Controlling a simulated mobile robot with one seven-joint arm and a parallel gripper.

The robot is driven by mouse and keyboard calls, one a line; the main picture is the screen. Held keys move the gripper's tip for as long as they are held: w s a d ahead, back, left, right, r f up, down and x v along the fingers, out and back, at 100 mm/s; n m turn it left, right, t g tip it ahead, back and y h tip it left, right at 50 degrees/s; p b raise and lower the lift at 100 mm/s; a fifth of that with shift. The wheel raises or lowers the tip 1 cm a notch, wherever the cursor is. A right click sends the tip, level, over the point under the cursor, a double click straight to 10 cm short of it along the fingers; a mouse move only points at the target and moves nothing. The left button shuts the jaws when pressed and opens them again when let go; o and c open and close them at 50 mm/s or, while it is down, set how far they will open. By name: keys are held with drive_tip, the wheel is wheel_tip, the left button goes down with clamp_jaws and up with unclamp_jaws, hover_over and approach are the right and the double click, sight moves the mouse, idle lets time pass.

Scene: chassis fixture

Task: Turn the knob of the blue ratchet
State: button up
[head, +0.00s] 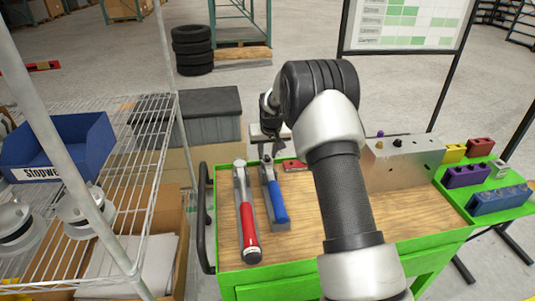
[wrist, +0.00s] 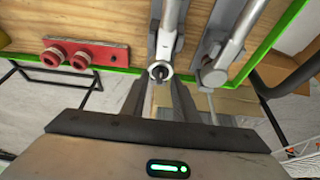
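The blue ratchet (head: 279,200) lies in a grey holder on the wooden cart top, its blue handle toward me and its metal head at the far end. In the wrist view the middle ratchet (wrist: 171,35), blue one by its position, shows its round head with a dark knob (wrist: 160,73) at the centre. My gripper (wrist: 158,95) is open, its two dark fingers apart on either side, just short of the knob. No contact is clear. In the head view my gripper (head: 272,140) is above the ratchet's far end, partly hidden by my wrist.
A red-handled ratchet (head: 247,215) lies left of the blue one; its metal head also shows in the wrist view (wrist: 215,75). A red block with two round knobs (wrist: 85,54) sits close by. A metal fixture (head: 405,165) and coloured blocks (head: 468,176) stand right. A wire shelf (head: 130,150) stands left.

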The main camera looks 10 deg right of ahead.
drive_tip(key=shift+w+f, duration=0.1)
drive_tip(key=shift+f, duration=0.05)
drive_tip(key=shift+c, duration=0.2)
clamp_jaws()
drive_tip(key=shift+n, duration=0.3)
drive_tip(key=n, duration=0.1)
drive_tip(key=n+y, duration=0.1)
drive_tip(key=n, duration=0.1)
drive_tip(key=n+y+b, duration=0.1)
drive_tip(key=n, duration=0.1)
drive_tip(key=shift+d, duration=0.35)
drive_tip(key=n, duration=0.2)
drive_tip(key=n+g+y, duration=0.1)
drive_tip(key=n, duration=0.2)
drive_tip(key=shift+w+d+n+g+y+p, duration=0.15)
drive_tip(key=shift+w+n+g+y+p, duration=0.1)
drive_tip(key=shift+n+g+y+p, duration=0.15)
drive_tip(key=n+g+p, duration=0.1)
drive_tip(key=n, duration=0.2)
drive_tip(key=shift+w+n+y+p, duration=0.15)
drive_tip(key=shift+n+y+p, duration=0.15)
drive_tip(key=shift+n, duration=0.1)
drive_tip(key=shift+n+g+p, duration=0.4)
drive_tip(key=shift+n+g, duration=0.1)
drive_tip(key=shift+n, duration=0.2)
